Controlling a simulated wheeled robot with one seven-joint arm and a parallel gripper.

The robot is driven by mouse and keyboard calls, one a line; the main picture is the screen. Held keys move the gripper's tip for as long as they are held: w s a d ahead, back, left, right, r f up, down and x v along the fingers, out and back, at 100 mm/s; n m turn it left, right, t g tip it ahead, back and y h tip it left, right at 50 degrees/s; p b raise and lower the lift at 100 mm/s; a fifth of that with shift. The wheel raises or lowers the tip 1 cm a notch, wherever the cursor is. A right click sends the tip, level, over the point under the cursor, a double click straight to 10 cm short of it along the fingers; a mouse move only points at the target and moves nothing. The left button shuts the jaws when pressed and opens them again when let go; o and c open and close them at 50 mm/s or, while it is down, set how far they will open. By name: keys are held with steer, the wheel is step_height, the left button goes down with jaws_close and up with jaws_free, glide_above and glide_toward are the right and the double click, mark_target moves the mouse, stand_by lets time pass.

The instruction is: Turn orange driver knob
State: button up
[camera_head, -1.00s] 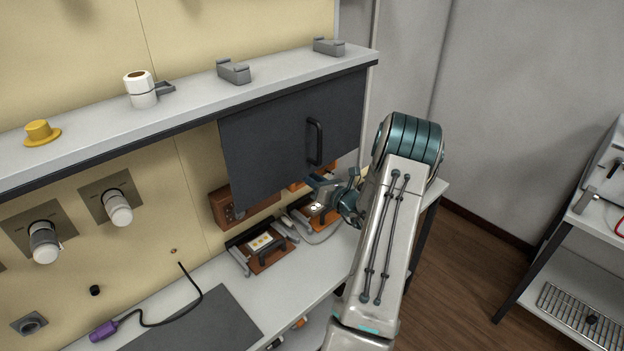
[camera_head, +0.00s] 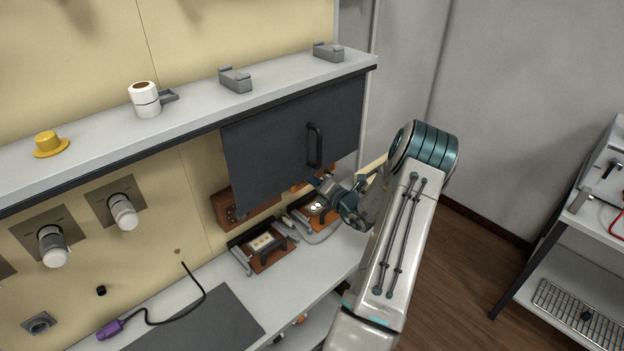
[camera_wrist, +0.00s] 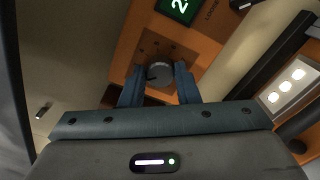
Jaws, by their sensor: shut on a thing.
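The orange driver (camera_wrist: 200,50) fills the upper middle of the wrist view, with a green-lit display (camera_wrist: 180,8) at the top edge. Its dark round knob (camera_wrist: 160,72) sits between my two blue fingertips. My gripper (camera_wrist: 160,84) is shut on the knob, one finger on each side. In the head view my gripper (camera_head: 322,184) is under the dark cabinet door, in front of the orange driver (camera_head: 300,184), which is mostly hidden by the door and my gripper.
The dark door (camera_head: 290,135) with a black handle hangs just above my gripper. Two orange-brown fixtures with lit discs (camera_head: 265,255) (camera_head: 322,212) stand on the bench below. A purple-handled tool (camera_head: 110,330) with a black cable lies at the left.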

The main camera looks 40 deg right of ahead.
stand_by(0.5)
steer(key=o, duration=1)
steer(key=shift+c, duration=0.2)
steer(key=s+d+b, duration=0.1)
steer(key=s+b, duration=0.2)
steer(key=s, duration=1.1)
steer(key=shift+w+d, duration=0.1)
